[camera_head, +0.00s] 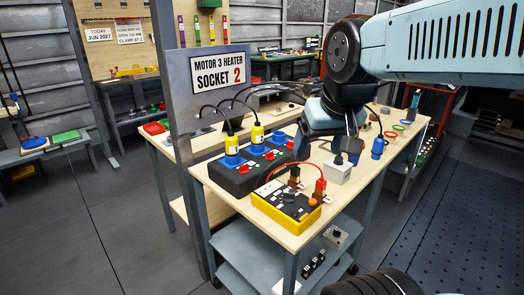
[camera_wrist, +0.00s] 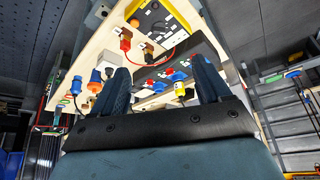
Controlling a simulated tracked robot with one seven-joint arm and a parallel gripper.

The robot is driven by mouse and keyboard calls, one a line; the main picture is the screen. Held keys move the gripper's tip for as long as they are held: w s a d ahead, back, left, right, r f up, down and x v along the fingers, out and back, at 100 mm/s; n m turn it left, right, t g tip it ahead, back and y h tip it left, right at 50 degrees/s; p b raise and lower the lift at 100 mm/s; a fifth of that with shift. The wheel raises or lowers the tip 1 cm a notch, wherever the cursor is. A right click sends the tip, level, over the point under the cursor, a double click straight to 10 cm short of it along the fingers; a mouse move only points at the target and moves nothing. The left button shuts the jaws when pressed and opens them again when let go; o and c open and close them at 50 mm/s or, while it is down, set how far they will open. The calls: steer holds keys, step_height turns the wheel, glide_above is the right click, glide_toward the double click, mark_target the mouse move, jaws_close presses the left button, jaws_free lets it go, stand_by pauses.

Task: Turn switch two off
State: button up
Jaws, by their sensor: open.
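A black socket box (camera_head: 240,178) stands on the wooden bench, with blue sockets and small red parts on top. Two yellow plugs (camera_head: 257,133) stand upright in blue sockets, with black leads. I cannot read any switch number or tell which switch is number two, or its position. My gripper (camera_wrist: 163,82) is open and empty, its two dark blue fingers spread. In the wrist view the black box (camera_wrist: 205,50) lies beyond the fingers, with a yellow plug (camera_wrist: 180,90). In the head view my arm hides the bench behind the box.
A yellow-edged tester (camera_head: 285,205) with a red lead (camera_head: 318,166) sits at the front of the bench. A grey box (camera_head: 338,170) and a blue plug (camera_head: 378,148) stand right of it.

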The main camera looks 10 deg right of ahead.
steer(key=w+r+m, duration=0.1)
steer(key=w, duration=0.2)
steer(key=w+m+g, duration=0.1)
steer(key=w, duration=0.3)
steer(key=w+r+m, duration=0.1)
steer(key=w, duration=0.3)
steer(key=shift+w+r+g, duration=0.1)
steer(key=shift+r+g, duration=0.2)
steer(key=c, duration=0.7)
steer(key=m+g, duration=0.4)
steer(key=m, duration=0.4)
glide_above(270, 152)
step_height(270, 152, down, 11)
step_height(270, 152, down, 14)
steer(key=shift+w+r, duration=0.1)
steer(key=shift+r, duration=0.1)
jaws_close()
